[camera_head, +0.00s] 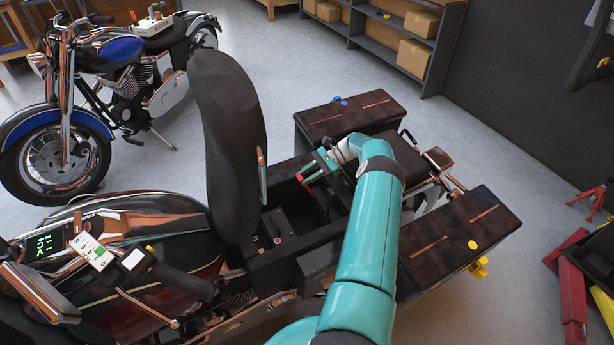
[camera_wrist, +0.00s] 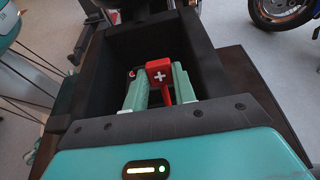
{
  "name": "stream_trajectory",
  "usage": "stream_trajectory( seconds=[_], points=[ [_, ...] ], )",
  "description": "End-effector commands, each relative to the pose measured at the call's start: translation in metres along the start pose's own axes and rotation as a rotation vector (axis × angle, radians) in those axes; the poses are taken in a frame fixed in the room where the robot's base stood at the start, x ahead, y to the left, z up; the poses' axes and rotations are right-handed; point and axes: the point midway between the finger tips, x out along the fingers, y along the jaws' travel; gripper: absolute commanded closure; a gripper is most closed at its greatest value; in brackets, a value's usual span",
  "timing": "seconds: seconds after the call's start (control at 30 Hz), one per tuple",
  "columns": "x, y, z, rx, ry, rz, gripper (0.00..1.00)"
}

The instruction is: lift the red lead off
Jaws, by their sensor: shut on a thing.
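The red lead (camera_wrist: 160,75) is a red clamp end with a white plus sign, in the middle of the wrist view. My gripper (camera_wrist: 159,90) is shut on it, a pale green finger on each side. In the head view my gripper (camera_head: 312,172) is at the open black compartment under the raised seat, and some red of the lead (camera_head: 306,176) shows by the fingers. A dark block with a small red spot (camera_head: 277,239), perhaps the battery, sits lower in the compartment, apart from my gripper. Whether the lead's lower end touches anything is hidden.
The raised black seat (camera_head: 228,130) stands just left of the compartment. Dark side cases (camera_head: 350,112) flank the bike's rear. A blue motorcycle (camera_head: 105,90) stands behind at left. A red stand (camera_head: 572,290) is at the right. The floor beyond the rear cases is clear.

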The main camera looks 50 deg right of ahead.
Motion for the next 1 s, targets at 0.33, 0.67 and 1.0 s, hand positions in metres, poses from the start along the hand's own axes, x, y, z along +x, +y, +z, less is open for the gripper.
stream_trajectory(
  seconds=[0.33, 0.67, 1.0],
  points=[
    [0.0007, -0.0001, 0.0, 0.001, -0.002, -0.004, 1.0],
    [0.0, 0.0, -0.0002, 0.001, -0.003, -0.002, 0.51],
    [-0.0012, 0.0, 0.0008, 0.0, -0.004, 0.0, 0.51]
  ],
)
